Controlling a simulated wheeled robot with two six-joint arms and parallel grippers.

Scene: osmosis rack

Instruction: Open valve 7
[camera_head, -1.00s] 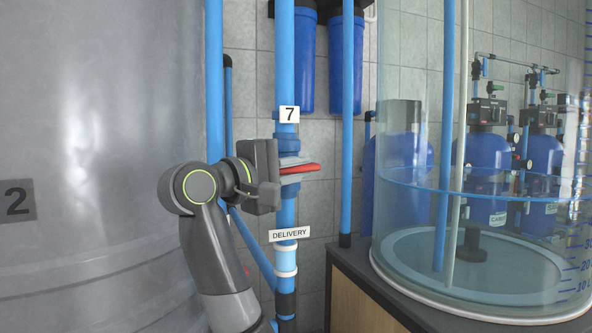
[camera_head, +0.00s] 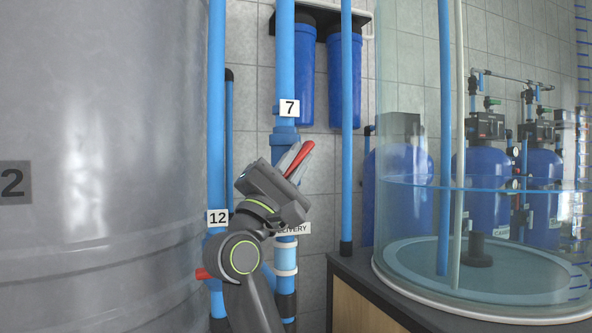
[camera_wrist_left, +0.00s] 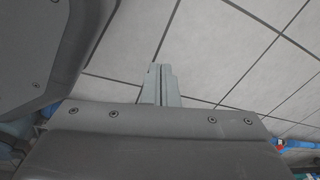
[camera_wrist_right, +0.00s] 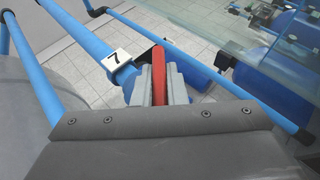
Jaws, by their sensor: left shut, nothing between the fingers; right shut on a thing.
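The valve marked 7 is on a vertical blue pipe (camera_head: 285,60), with its number label (camera_head: 289,108) just above it. Its red handle (camera_head: 300,158) now tilts up to the right. My right gripper (camera_head: 291,162) is shut on this handle, which also shows between the fingers in the right wrist view (camera_wrist_right: 159,76). The label 7 (camera_wrist_right: 116,58) is beside it there. The valve body is partly hidden by my gripper. My left gripper (camera_wrist_left: 163,84) is shut and empty, over a tiled surface in the left wrist view; the head view does not show it.
A large grey tank (camera_head: 100,120) stands at the left. A pipe labelled 12 (camera_head: 217,217) with a red handle (camera_head: 202,274) is close to my right arm. A clear cylinder (camera_head: 400,90) on a dark-topped cabinet (camera_head: 350,268) stands at the right.

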